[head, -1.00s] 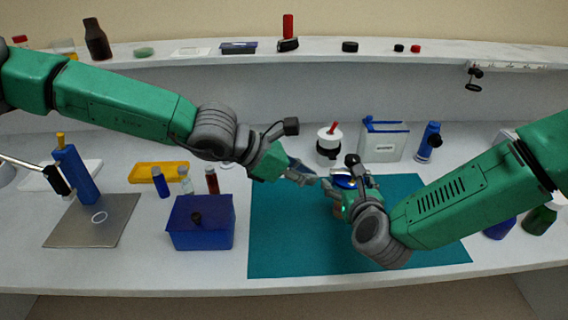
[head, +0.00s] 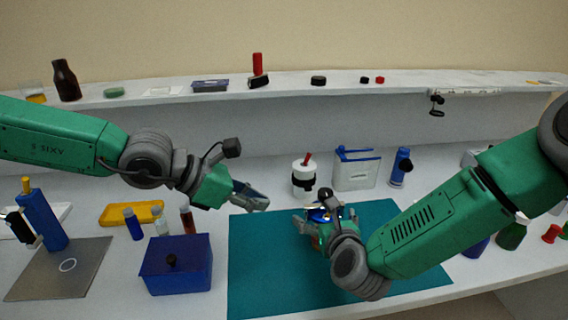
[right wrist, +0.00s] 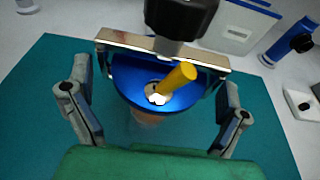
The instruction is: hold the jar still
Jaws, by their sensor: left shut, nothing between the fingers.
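A round blue-topped jar (right wrist: 160,95) with a yellow stick rising from it and a pale bar along its far side fills the middle of the right wrist view. It also shows in the head view (head: 322,213), partly hidden by my right gripper. My right gripper (right wrist: 155,95) has its two fingers spread, one on each side of the jar. Mat shows between the left finger and the jar, and I see no clear contact. My left gripper (head: 262,206) is shut and empty, above the left edge of the teal mat, left of the jar.
The jar is over the teal mat (head: 262,285). A blue box (head: 178,265) stands to its left, with small vials behind. A white pot (head: 304,180), a white container (head: 356,170) and a blue bottle (head: 401,166) stand behind the mat. The mat's front left is clear.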

